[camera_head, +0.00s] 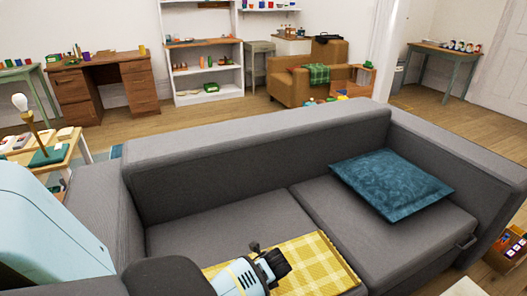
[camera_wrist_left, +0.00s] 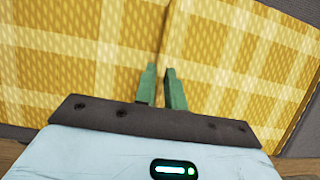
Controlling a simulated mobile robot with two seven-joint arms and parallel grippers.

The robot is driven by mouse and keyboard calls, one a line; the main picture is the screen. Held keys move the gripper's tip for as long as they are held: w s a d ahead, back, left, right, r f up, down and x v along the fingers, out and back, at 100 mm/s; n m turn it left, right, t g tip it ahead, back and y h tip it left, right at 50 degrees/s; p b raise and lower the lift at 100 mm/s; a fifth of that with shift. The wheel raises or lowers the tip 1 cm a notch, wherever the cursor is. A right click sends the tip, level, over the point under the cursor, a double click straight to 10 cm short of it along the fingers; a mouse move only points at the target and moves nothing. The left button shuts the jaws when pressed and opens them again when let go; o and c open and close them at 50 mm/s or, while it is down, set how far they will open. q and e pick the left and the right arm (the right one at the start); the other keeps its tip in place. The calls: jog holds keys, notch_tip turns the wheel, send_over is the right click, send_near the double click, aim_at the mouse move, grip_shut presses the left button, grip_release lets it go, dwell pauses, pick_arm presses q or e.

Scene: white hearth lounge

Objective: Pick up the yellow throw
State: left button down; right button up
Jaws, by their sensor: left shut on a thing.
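The yellow plaid throw (camera_head: 318,268) lies on the front of the grey sofa's seat in the head view. It fills most of the left wrist view (camera_wrist_left: 80,60), with a fold line or edge running up near the middle. My left gripper (camera_head: 284,262) is at the throw, over its left part. In the left wrist view its two green fingers (camera_wrist_left: 163,88) are close together and shut on the throw. The pinched cloth between the fingertips is hard to make out. My right gripper is not seen.
The grey sofa (camera_head: 255,135) has a blue cushion (camera_head: 390,185) on its right seat. A small table with a lamp (camera_head: 35,125) stands left of the sofa. A wooden box with small items (camera_head: 510,252) is at the right edge. Open floor lies behind the sofa.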

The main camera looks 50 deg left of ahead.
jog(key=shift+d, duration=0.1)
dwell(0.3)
pick_arm(q)
jog(key=shift+r, duration=0.55)
notch_tip(320, 180, up, 17)
jog(key=p, duration=0.5)
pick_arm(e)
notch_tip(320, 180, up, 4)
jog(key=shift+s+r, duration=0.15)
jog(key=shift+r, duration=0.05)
pick_arm(q)
notch_tip(320, 180, up, 12)
jog(key=p, duration=1)
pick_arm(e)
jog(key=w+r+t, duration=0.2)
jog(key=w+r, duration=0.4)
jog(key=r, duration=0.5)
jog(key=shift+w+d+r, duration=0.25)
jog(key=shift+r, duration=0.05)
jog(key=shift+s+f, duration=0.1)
